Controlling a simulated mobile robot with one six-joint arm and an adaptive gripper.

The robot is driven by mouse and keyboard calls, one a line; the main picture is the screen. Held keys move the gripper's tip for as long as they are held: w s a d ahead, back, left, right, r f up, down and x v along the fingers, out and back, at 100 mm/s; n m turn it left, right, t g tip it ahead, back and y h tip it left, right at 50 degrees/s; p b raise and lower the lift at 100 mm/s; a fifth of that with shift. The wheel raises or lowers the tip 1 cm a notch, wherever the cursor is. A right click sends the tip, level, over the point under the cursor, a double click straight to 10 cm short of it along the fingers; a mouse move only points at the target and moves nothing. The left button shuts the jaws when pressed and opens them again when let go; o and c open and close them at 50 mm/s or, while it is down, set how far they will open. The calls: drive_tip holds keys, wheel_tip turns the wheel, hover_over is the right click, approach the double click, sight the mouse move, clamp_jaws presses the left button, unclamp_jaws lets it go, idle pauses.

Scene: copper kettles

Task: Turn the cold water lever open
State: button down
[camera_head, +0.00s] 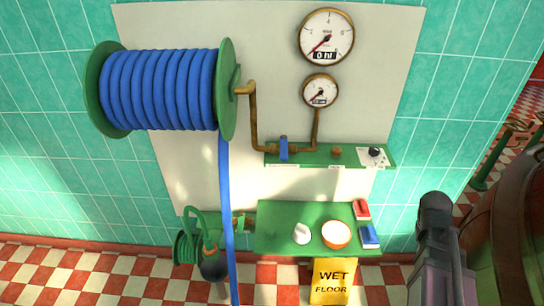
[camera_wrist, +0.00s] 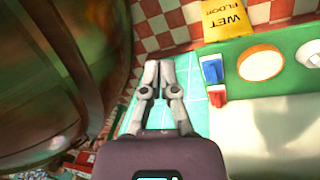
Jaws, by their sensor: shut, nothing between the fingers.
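A small blue upright piece (camera_head: 283,147), which looks like the lever, sits on the brown pipe (camera_head: 253,120) at the left part of the green wall shelf (camera_head: 350,153). Its exact setting is too small to tell. I cannot make it out in the wrist view. My gripper (camera_wrist: 159,64) is shut and empty in the wrist view, left of the blue block (camera_wrist: 212,69) and the red block (camera_wrist: 217,95). In the head view only a dark part of my arm shows at the lower right, well apart from the blue piece.
A blue hose reel (camera_head: 160,90) hangs at upper left, its hose (camera_head: 226,190) running down. Two gauges (camera_head: 326,38) are above the shelf. A green table (camera_head: 275,222) below holds a white cone and a round bowl (camera_head: 336,234). A large copper vessel (camera_head: 515,240) stands at right.

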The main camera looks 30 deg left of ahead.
drive_tip(key=w+a+r+n+t+h+b, duration=0.2)
drive_tip(key=w+a+n+t+h, duration=0.15)
drive_tip(key=a, duration=1.15)
drive_tip(key=w+a+r+n+t+h+b, duration=0.2)
drive_tip(key=a+n+t, duration=0.25)
drive_tip(key=a, duration=1.05)
drive_tip(key=s+a+r+n+t+y+b, duration=0.1)
drive_tip(key=s+a+r+t, duration=0.1)
drive_tip(key=a, duration=0.7)
drive_tip(key=s+a+r+n+t+b, duration=0.1)
drive_tip(key=s+a+r+n+t, duration=0.1)
drive_tip(key=s+a+t, duration=0.2)
drive_tip(key=s+a+r+n+t+y, duration=0.1)
drive_tip(key=s+a, duration=0.6)
drive_tip(key=a, duration=0.8)
wheel_tip(320, 180, up, 2)
drive_tip(key=shift+s+n+t+y+b, duration=0.2)
drive_tip(key=shift+n+t+y+b, duration=0.3)
drive_tip(key=shift+t, duration=0.5)
drive_tip(key=shift+w, duration=0.15)
approach(284, 148)
drive_tip(key=w+a, duration=0.2)
drive_tip(key=a, duration=0.1)
drive_tip(key=shift+w+d, duration=0.75)
drive_tip(key=shift+d, duration=0.25)
drive_tip(key=shift+w+d, duration=0.75)
drive_tip(key=shift+d, duration=0.25)
